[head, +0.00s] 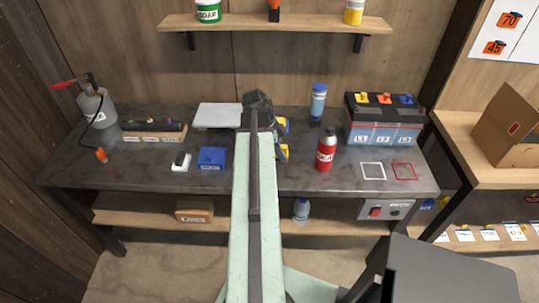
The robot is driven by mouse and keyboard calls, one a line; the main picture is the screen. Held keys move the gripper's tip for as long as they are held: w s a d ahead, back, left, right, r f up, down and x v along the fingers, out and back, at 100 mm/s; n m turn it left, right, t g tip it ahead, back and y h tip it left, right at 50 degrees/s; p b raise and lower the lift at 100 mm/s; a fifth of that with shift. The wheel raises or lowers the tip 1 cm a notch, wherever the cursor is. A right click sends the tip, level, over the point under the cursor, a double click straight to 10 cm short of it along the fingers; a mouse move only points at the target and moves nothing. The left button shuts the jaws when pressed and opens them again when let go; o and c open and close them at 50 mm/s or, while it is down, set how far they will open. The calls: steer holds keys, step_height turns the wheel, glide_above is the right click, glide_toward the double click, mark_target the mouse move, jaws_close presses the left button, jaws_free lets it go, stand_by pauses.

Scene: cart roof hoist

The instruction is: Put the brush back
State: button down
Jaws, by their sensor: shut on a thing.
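My arm reaches forward over the middle of the workbench (210,178). My gripper (258,103) is at its far end, a dark shape near the back of the bench. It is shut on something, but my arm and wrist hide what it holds. I cannot make out the brush for sure. Small yellow and dark parts (284,148) show just right of my arm; I cannot tell what they belong to. A wooden holder (150,137) with a label and dark items in it stands at the back left of the bench.
A gas torch bottle (97,107), white board (217,116), blue box (212,158), blue-capped bottle (318,103), red bottle (325,150) and battery (384,125) stand on the bench. White (373,171) and red (405,171) square outlines are empty. A shelf (300,24) hangs above.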

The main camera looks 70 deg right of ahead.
steer(key=shift+w+d, duration=0.5)
steer(key=shift+w, duration=0.05)
step_height(320, 180, down, 4)
steer(key=b, duration=0.4)
steer(key=shift+s, duration=0.15)
steer(key=shift+w+a+r, duration=0.1)
steer(key=shift+w+r, duration=0.05)
steer(key=shift+w, duration=0.15)
steer(key=shift+f, duration=0.2)
steer(key=c, duration=1.1)
jaws_free()
steer(key=shift+r, duration=0.1)
steer(key=shift+o, duration=0.2)
